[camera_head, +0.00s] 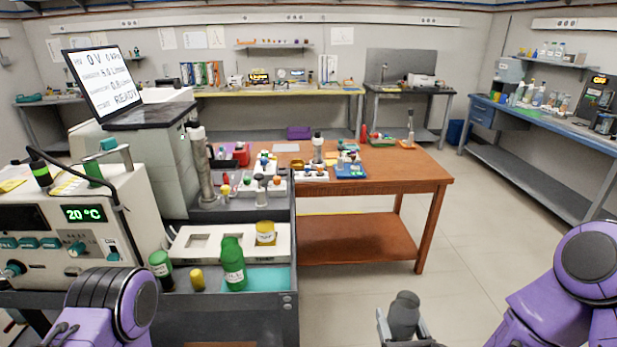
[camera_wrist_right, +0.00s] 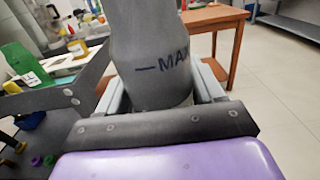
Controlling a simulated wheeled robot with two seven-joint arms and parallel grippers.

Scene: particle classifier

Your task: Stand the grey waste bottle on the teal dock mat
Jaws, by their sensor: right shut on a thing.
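The grey waste bottle (camera_head: 404,308) is held upright in my right gripper (camera_head: 402,330), over the floor to the right of the dark bench. In the right wrist view the bottle (camera_wrist_right: 150,60) stands between the two fingers, with "MAX" printed on its side. The teal dock mat (camera_head: 272,279) lies on the near right part of the dark bench, left of my right gripper and apart from it. Its left part is hidden behind a green bottle (camera_head: 232,266). My left arm shows at the lower left, but its gripper is not in view.
The bench's raised edge (camera_head: 292,250) borders the mat. The floor on the right is clear.

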